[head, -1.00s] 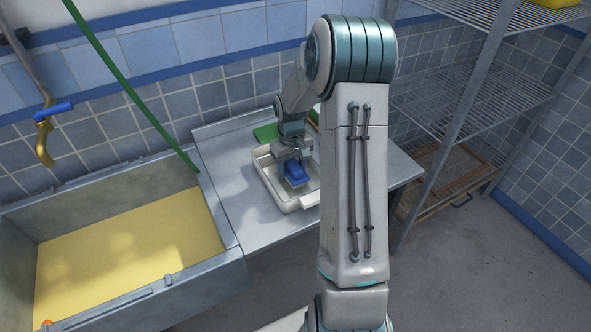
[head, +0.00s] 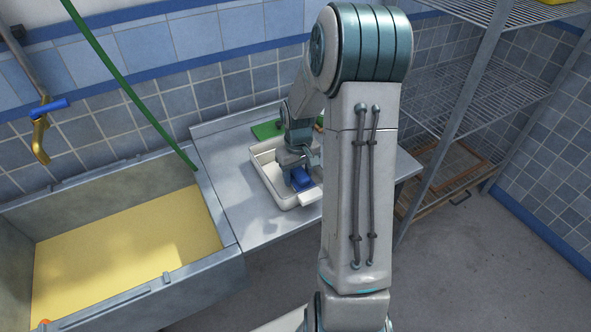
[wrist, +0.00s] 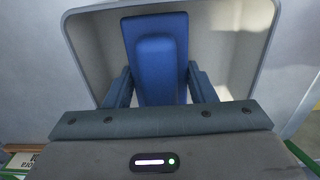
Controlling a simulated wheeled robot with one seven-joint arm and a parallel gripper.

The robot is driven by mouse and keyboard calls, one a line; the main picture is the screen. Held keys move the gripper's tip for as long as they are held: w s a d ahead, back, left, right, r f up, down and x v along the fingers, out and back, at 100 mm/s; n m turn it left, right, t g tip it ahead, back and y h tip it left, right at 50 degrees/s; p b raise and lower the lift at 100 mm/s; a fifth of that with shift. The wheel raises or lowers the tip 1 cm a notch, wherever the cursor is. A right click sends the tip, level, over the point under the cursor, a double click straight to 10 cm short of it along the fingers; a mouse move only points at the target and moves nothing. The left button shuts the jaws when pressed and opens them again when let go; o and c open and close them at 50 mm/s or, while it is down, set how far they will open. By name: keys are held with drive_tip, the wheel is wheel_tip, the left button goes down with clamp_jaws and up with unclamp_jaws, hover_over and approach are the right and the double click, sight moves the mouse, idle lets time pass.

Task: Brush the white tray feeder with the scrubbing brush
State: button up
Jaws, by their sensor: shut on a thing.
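The white tray feeder (head: 264,172) lies on the metal table beside the sink. It also shows in the wrist view (wrist: 235,45) as a pale tray with a raised rim. My gripper (wrist: 160,88) is shut on the blue scrubbing brush (wrist: 158,40), with one finger on each side of it. In the head view, the brush (head: 301,180) is low inside the tray, toward its near right part. The brush's underside is hidden, so I cannot tell whether the bristles touch the tray floor. My arm hides part of the tray's right side.
A sink (head: 130,255) with yellow contents stands at the left, a green hose (head: 120,80) hanging over it. A green item (head: 264,130) lies behind the tray. A wire shelf rack (head: 470,110) stands at the right. The table's left part is clear.

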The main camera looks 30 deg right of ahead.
drive_tip(key=shift+s+a+f, duration=0.1)
drive_tip(key=shift+s+f, duration=0.1)
drive_tip(key=shift+s+a, duration=0.1)
drive_tip(key=shift+a, duration=0.95)
drive_tip(key=shift+w+a, duration=0.1)
drive_tip(key=shift+w, duration=0.7)
drive_tip(key=shift+w+r, duration=0.15)
drive_tip(key=shift+w, duration=1.55)
drive_tip(key=shift+s+d+r, duration=0.1)
drive_tip(key=shift+s, duration=1.05)
drive_tip(key=shift+s+d+r, duration=0.1)
drive_tip(key=shift+s, duration=1.05)
